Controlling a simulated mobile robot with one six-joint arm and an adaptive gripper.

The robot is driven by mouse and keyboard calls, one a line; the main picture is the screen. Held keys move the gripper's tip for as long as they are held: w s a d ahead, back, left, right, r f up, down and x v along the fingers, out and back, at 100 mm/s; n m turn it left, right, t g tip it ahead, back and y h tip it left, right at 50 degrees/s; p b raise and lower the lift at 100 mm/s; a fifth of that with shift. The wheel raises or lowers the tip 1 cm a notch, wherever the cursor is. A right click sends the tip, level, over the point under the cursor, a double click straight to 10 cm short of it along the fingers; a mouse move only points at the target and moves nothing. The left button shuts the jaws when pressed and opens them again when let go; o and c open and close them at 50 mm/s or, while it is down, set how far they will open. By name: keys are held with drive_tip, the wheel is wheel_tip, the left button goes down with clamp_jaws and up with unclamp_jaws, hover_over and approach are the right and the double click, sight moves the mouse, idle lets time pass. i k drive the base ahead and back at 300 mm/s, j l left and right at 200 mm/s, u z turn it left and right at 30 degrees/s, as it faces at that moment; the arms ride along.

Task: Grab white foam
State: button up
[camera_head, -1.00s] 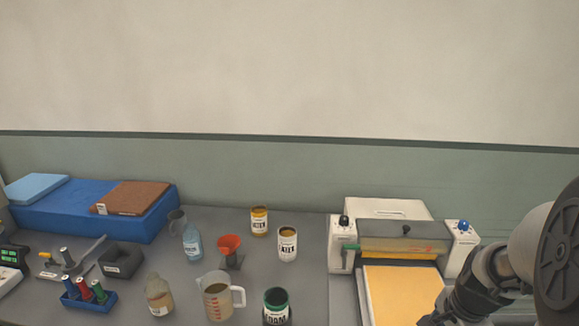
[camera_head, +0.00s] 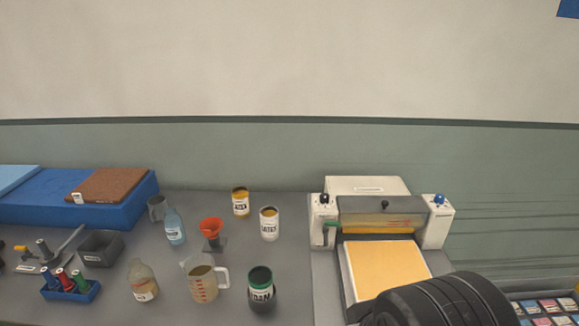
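No sheet that is plainly white foam shows. A pale yellow-orange slab (camera_head: 385,270) with a lighter border lies flat on the bed of the white machine (camera_head: 368,187); I cannot tell what it is made of. A dark can with a green rim (camera_head: 261,290) has a white label that is hard to read. Part of my own arm, dark and rounded, covers the lower right and hides the slab's near right corner. My gripper is outside the picture.
A blue block (camera_head: 90,211) carries a brown slab (camera_head: 110,185) and a light blue slab (camera_head: 15,178). A measuring jug (camera_head: 203,284), an orange funnel (camera_head: 212,228), a blue bottle (camera_head: 174,226) and several cans crowd the grey bench. A rack of colourful packs (camera_head: 548,307) is at lower right.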

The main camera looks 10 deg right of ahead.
sight(374, 267)
drive_tip(key=z, duration=0.95)
drive_tip(key=i+l+u, duration=0.5)
drive_tip(key=l, duration=0.25)
drive_tip(key=k, duration=0.1)
